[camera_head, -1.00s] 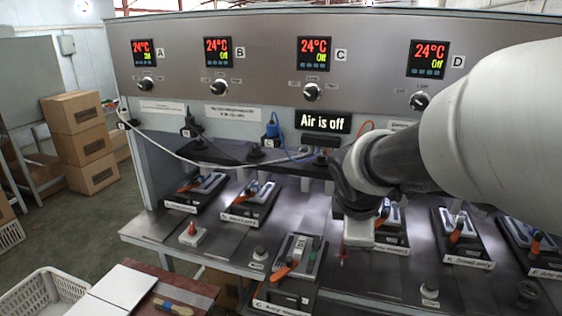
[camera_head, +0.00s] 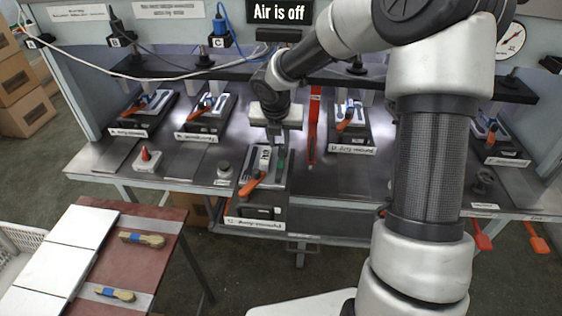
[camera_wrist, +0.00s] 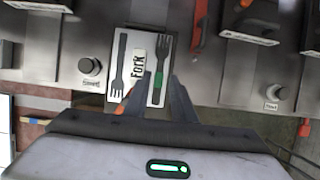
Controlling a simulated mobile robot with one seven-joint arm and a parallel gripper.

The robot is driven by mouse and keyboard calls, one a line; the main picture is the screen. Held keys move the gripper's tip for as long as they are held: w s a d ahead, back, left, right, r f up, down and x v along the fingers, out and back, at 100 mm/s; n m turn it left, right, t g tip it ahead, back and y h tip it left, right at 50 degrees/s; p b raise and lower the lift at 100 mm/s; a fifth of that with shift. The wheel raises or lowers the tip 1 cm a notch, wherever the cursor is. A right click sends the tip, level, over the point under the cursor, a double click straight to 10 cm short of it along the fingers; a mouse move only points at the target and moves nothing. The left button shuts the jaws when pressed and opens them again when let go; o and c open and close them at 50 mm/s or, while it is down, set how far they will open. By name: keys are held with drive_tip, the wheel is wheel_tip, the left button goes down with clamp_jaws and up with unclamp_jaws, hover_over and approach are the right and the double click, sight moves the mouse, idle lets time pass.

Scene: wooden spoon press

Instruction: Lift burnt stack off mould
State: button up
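The pulled-out mould (camera_head: 245,205) stands at the front edge of the bench in the head view, with an orange-handled lever beside its plate. In the wrist view its pale plate (camera_wrist: 124,54) bears a white "Fork" label (camera_wrist: 138,62), a dark fork shape (camera_wrist: 119,68) at left and a dark fork shape with a green band (camera_wrist: 162,66) at right. I cannot tell which part is the burnt stack. My gripper (camera_head: 276,143) is above the mould's far end, pointing down.
Other press moulds (camera_head: 205,117) stand left and right on the bench. Round knobs (camera_head: 224,170) and an emergency button (camera_head: 147,158) sit near the front. A side table (camera_head: 165,225) holds pale boards and wooden pieces.

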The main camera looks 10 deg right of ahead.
sight(282, 157)
drive_tip(key=b+x, duration=0.1)
drive_tip(key=x, duration=0.8)
drive_tip(key=shift+f, duration=0.25)
clamp_jaws()
